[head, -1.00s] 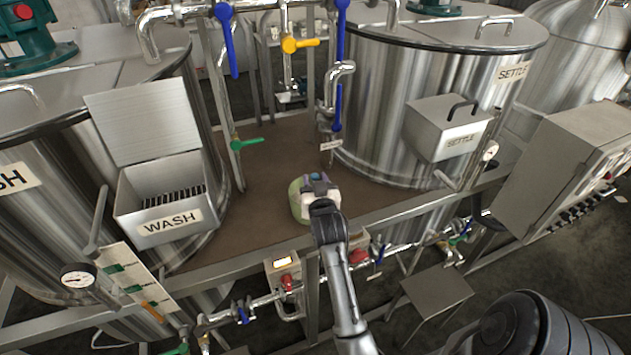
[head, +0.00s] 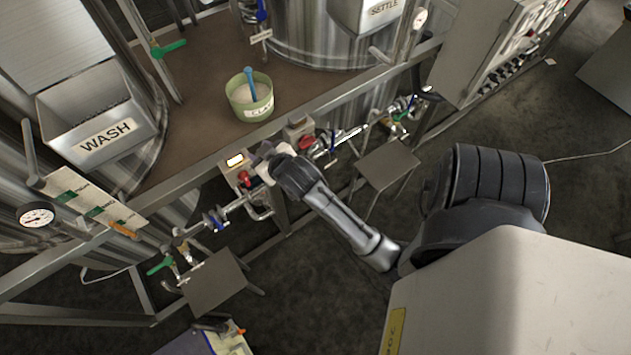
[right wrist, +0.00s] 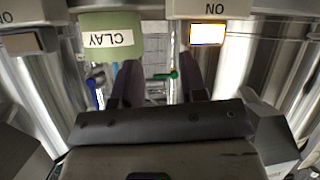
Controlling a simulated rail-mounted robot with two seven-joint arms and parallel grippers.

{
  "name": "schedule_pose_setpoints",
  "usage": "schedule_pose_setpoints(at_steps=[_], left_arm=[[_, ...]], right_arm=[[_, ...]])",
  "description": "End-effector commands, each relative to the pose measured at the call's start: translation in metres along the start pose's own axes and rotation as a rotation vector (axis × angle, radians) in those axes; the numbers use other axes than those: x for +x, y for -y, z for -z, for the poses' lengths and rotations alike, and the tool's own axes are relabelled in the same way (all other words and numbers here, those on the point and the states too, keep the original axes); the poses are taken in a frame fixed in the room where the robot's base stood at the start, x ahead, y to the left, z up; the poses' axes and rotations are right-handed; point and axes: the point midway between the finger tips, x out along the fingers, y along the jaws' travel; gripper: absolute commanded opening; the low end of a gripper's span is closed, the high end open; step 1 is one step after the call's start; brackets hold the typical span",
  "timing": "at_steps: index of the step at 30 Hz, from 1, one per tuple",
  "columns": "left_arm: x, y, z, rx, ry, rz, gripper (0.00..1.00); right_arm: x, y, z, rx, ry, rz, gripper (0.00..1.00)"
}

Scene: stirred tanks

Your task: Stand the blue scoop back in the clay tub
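The green clay tub (head: 241,109) stands on the brown deck near its front edge, with pale contents inside. The blue scoop (head: 250,84) stands in the tub, handle up and leaning slightly. My right gripper (head: 262,159) is in front of and below the tub, apart from it. In the right wrist view its two fingers (right wrist: 160,84) are spread with nothing between them. The tub's CLAY label side (right wrist: 108,38) shows upside down at the top of that view; the scoop is not visible there. My left gripper is not in view.
The WASH box (head: 100,135) is left of the tub, and the SETTLE tank (head: 310,45) is behind right. The deck's front rail (head: 330,107), a lit control box (head: 236,162), pipes and valves lie close to my right gripper. Bare deck lies left of the tub.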

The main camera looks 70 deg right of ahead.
Motion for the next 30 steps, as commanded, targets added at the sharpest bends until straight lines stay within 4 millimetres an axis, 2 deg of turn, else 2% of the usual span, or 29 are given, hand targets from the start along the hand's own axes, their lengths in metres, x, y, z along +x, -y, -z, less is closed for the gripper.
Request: schedule_pose_setpoints(at_steps=[1,3,6,9,12,15,18,30], left_arm=[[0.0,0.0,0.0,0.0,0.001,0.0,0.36],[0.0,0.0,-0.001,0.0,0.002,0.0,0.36],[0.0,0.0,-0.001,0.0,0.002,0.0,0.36],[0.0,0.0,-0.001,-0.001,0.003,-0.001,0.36],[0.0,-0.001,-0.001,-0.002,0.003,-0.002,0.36],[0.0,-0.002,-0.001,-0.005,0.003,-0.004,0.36],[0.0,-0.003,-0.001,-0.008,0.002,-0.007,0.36],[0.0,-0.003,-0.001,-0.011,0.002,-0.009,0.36]], right_arm=[[-0.02,0.017,-0.029,-0.061,0.094,0.07,0.39],[-0.05,0.039,-0.067,-0.136,0.232,0.169,0.39],[-0.096,0.061,-0.114,-0.233,0.408,0.291,0.39],[-0.135,0.072,-0.148,-0.307,0.545,0.382,0.39],[-0.165,0.077,-0.169,-0.359,0.639,0.443,0.39],[-0.182,0.079,-0.18,-0.388,0.691,0.478,0.39],[-0.189,0.079,-0.185,-0.401,0.713,0.492,0.39],[-0.189,0.079,-0.185,-0.4,0.714,0.492,0.39]])
